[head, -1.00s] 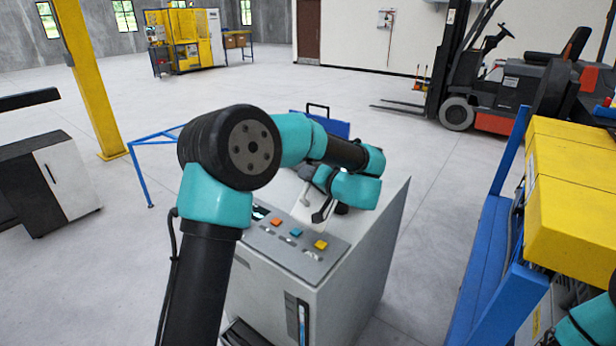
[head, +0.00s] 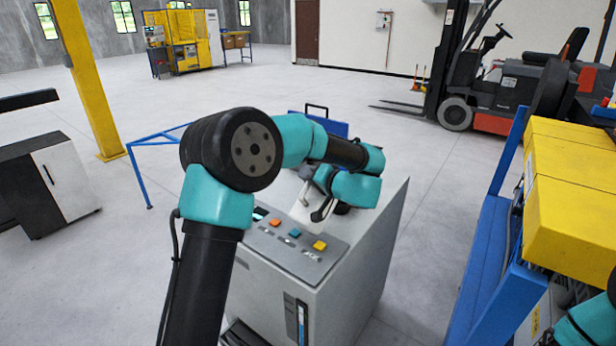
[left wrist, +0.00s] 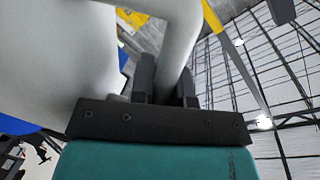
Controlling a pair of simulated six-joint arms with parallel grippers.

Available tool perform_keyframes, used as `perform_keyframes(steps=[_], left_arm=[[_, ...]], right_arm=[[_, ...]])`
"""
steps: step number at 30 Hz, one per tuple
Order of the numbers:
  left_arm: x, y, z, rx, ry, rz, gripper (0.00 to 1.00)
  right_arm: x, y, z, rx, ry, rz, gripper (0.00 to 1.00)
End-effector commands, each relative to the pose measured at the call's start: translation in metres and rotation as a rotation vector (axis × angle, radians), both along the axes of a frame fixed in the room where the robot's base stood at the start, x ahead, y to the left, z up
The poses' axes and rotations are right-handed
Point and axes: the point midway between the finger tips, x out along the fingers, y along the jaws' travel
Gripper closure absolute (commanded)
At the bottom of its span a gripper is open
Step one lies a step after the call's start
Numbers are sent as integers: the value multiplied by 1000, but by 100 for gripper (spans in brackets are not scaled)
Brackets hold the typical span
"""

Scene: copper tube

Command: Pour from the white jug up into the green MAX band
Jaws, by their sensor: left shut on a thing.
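The white jug (left wrist: 60,55) fills the left of the left wrist view, with its handle (left wrist: 182,35) rising between my fingers. My left gripper (left wrist: 166,80) is shut on that handle. In the head view my left gripper (head: 323,208) is over the top of a grey machine (head: 345,272), with a pale part of the jug (head: 308,212) beside it; my arm hides most of the jug. A tall gauge slot (head: 302,322) with blue in it is on the machine's front. I cannot make out a green MAX band or the jug's contents. My right gripper is out of view.
Orange, blue and yellow buttons (head: 295,233) sit on the machine's sloped panel, close to the jug. A blue rack with yellow boxes (head: 570,205) stands at the right. A forklift (head: 490,85) is parked behind. Open floor lies between.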

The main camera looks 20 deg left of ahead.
Motion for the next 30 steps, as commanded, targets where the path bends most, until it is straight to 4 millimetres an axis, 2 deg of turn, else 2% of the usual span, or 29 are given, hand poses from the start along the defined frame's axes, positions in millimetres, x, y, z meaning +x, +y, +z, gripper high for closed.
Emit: perform_keyframes(steps=[30], left_arm=[[5,-1,0,16,59,1,100]], right_arm=[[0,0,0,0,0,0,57]])
